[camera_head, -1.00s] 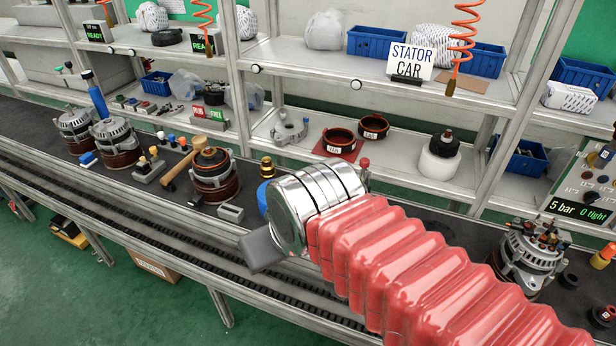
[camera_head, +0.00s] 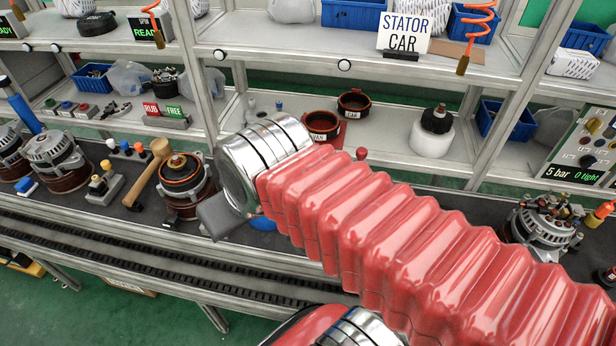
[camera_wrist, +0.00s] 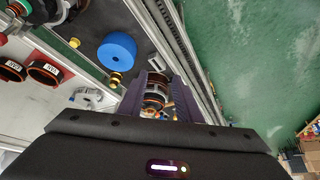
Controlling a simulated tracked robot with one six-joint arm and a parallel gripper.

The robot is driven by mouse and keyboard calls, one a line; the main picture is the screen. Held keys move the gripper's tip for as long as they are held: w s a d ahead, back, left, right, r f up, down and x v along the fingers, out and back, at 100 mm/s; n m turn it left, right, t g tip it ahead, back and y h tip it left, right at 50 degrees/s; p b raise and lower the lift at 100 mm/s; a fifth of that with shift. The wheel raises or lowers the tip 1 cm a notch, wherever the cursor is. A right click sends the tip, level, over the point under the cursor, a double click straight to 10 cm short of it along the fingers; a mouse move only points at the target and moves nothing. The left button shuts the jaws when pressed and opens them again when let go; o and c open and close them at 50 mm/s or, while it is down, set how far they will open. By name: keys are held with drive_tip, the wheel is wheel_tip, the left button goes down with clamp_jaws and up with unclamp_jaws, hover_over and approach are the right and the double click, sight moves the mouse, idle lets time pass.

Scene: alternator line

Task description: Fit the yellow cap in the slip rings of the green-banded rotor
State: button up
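My gripper (camera_wrist: 157,88) shows in the wrist view with its two dark purple fingers apart and nothing clearly held between them. An alternator-like unit shows in the gap beyond them. In the head view the wrist (camera_head: 255,160) hides most of the gripper; a grey part of it (camera_head: 224,213) juts out over the bench. A small brass-yellow cap-like piece (camera_wrist: 117,79) stands by the left finger, apart from it. A smaller yellow piece (camera_wrist: 75,43) lies farther off. I cannot make out a green-banded rotor for certain; a green ring (camera_wrist: 20,5) is cut off at the corner.
A blue disc (camera_wrist: 117,51) lies on the bench close to the left finger. A wooden mallet (camera_head: 148,172) leans by an open alternator (camera_head: 184,185). Another alternator (camera_head: 543,222) stands at right. Two brown rings (camera_head: 322,126) (camera_head: 353,104) sit on the shelf behind.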

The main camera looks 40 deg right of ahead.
drive_tip(key=shift+o, duration=1.4)
drive_tip(key=shift+w+d, duration=0.1)
drive_tip(key=shift+o, duration=0.5)
drive_tip(key=shift+w+d+m, duration=0.2)
drive_tip(key=shift+m, duration=0.3)
drive_tip(key=w+d+f+m+g, duration=0.15)
drive_tip(key=w+d+m, duration=0.25)
drive_tip(key=d+m, duration=0.4)
drive_tip(key=w+d+f+m+t, duration=0.1)
drive_tip(key=w+d+f+m, duration=0.3)
drive_tip(key=m, duration=0.7)
drive_tip(key=d+f+m, duration=0.3)
drive_tip(key=d+m, duration=0.5)
drive_tip(key=d, duration=0.1)
drive_tip(key=w+d+f+m, duration=0.1)
drive_tip(key=d+f+m, duration=0.2)
drive_tip(key=d+m, duration=0.6)
drive_tip(key=shift+w+d+f+m+h, duration=0.25)
drive_tip(key=shift+d+m+h, duration=0.05)
drive_tip(key=shift+d, duration=0.2)
drive_tip(key=shift+f+g, duration=0.1)
drive_tip(key=shift+g, duration=0.25)
